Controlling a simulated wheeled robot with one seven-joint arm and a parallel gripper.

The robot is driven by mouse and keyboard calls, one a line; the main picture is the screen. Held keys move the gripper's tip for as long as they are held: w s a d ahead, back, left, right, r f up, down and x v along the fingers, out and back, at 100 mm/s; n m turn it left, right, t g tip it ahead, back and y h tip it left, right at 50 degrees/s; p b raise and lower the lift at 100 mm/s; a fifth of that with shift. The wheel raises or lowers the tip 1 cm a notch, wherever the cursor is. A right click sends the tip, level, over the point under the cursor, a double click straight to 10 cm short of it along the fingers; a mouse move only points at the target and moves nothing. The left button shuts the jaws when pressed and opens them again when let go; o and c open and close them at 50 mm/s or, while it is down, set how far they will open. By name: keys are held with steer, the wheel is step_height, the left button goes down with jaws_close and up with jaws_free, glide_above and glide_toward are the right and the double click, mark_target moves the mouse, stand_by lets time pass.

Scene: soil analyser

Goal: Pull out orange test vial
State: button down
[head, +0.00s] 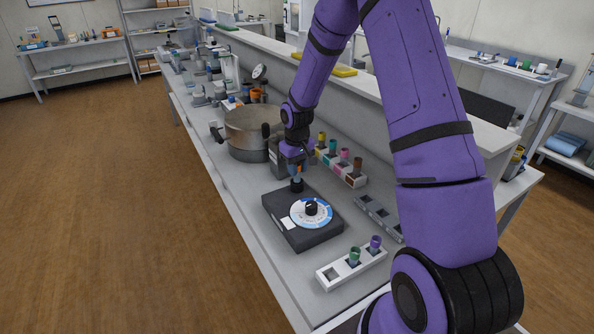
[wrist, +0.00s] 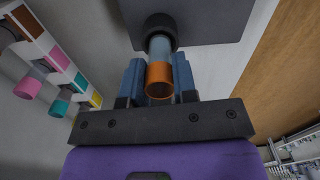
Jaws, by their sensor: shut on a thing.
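The orange test vial (wrist: 159,80) has an orange top and a pale grey-blue body in the wrist view. My gripper (wrist: 158,88) is shut on it, with a blue finger on each side. The lower end of the vial meets a black round socket (wrist: 160,30) on the dark analyser box. I cannot tell how deep it sits there. In the head view my gripper (head: 297,168) is over the far edge of the black soil analyser (head: 283,228), which has a blue and white dial (head: 311,211). A bit of orange shows between the fingers.
A white rack (head: 349,178) with several coloured vials stands behind the analyser. A white rack (head: 334,276) with a green and a purple vial is at the front. An empty grey rack (head: 380,219) lies to the right. A large metal pot (head: 250,134) stands close to my gripper.

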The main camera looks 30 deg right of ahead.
steer(key=shift+r, duration=2.1)
